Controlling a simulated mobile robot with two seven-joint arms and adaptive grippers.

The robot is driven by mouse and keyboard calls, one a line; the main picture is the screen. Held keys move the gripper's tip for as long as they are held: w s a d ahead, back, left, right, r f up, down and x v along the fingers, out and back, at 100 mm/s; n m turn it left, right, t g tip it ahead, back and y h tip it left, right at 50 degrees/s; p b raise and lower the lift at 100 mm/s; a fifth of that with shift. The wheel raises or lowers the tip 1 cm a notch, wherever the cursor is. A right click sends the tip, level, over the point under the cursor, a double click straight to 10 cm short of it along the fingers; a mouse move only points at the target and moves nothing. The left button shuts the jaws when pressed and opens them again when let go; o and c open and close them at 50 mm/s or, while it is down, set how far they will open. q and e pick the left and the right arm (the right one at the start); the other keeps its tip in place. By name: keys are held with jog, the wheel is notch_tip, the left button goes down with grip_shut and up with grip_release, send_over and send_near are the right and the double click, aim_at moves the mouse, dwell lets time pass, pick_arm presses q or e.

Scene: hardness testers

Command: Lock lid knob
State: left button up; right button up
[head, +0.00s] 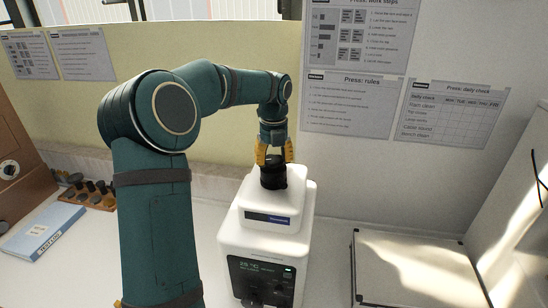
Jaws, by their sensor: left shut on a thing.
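A white machine (228,240) stands on the bench in the middle of the head view, with a dark display panel (262,280) on its front. Its white lid (250,200) is on top and carries a dark blue label. A black lid knob (272,178) stands upright on the lid. My left gripper (273,160) reaches down from above, and its yellow fingers are shut on the black knob. The fingers cover the knob's upper part, so its turned position cannot be told.
A flat pale plate with dark edges (415,270) lies right of the machine. At left are a blue box (42,232), a wooden rack of dark pieces (95,195) and a brown cabinet (22,160). Paper sheets (350,105) hang on the walls behind.

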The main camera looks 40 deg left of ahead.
aim_at(273, 160)
pick_arm(q)
jog(key=m, duration=0.4)
jog(key=shift+s+f+m, duration=0.1)
jog(key=shift+m, duration=0.2)
dwell(0.4)
jog(key=o, duration=1.2)
notch_tip(273, 160, up, 12)
dwell(0.3)
